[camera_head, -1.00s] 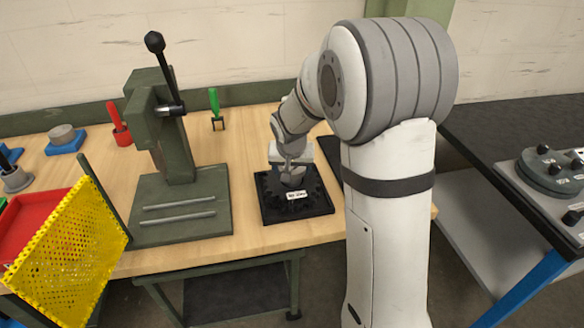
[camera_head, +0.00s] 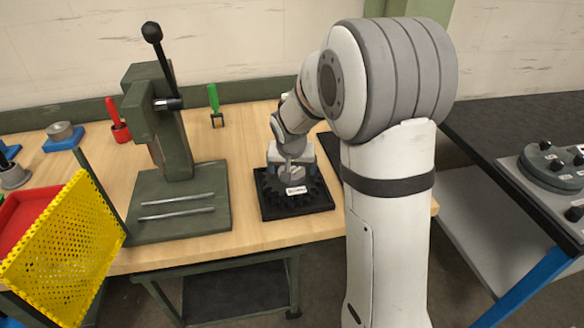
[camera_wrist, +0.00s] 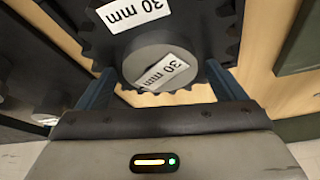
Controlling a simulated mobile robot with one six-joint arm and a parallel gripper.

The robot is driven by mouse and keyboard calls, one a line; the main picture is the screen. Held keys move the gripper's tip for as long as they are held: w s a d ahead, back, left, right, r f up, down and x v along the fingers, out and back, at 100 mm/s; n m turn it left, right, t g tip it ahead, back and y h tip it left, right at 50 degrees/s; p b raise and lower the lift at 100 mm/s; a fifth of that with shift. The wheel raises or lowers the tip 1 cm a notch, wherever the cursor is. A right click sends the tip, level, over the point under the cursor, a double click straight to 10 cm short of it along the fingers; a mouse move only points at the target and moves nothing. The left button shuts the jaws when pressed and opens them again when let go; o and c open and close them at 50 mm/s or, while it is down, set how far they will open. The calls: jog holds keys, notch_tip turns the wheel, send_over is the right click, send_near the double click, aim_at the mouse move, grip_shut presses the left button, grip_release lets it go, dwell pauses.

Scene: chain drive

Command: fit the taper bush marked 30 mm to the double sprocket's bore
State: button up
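The double sprocket (camera_head: 316,193) is dark and toothed. It lies flat on a black square mat on the bench and carries a white label reading 30 mm (camera_wrist: 130,12). The taper bush (camera_wrist: 150,60) is a grey round piece with its own 30 mm label. It shows over the sprocket, between my fingers. How deep it sits in the bore is hidden. My gripper (camera_wrist: 160,78) points down over the sprocket; it also shows in the head view (camera_head: 291,170). Its two fingers stand on either side of the bush, with a narrow gap visible on each side.
A green arbor press (camera_head: 160,120) with a raised lever stands close left of the mat. A yellow perforated guard (camera_head: 65,250) and a red bin (camera_head: 22,222) are at the front left. Red and green-handled tools stand at the back. A dark table is at right.

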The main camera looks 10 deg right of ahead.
dwell(0.3)
jog(key=v, duration=0.7)
jog(key=shift+s+a+r, duration=0.1)
jog(key=shift+s+r, duration=0.05)
jog(key=shift+r, duration=0.2)
jog(key=s+n, duration=0.1)
jog(key=s, duration=0.7)
jog(key=s+d+r+n+g, duration=0.1)
jog(key=s, duration=0.7)
jog(key=s+r+n+y, duration=0.1)
jog(key=s, duration=0.8)
jog(key=shift+s+d+r+g+p, duration=0.1)
jog(key=shift+d+g+p, duration=0.1)
jog(key=shift+g+p, duration=0.2)
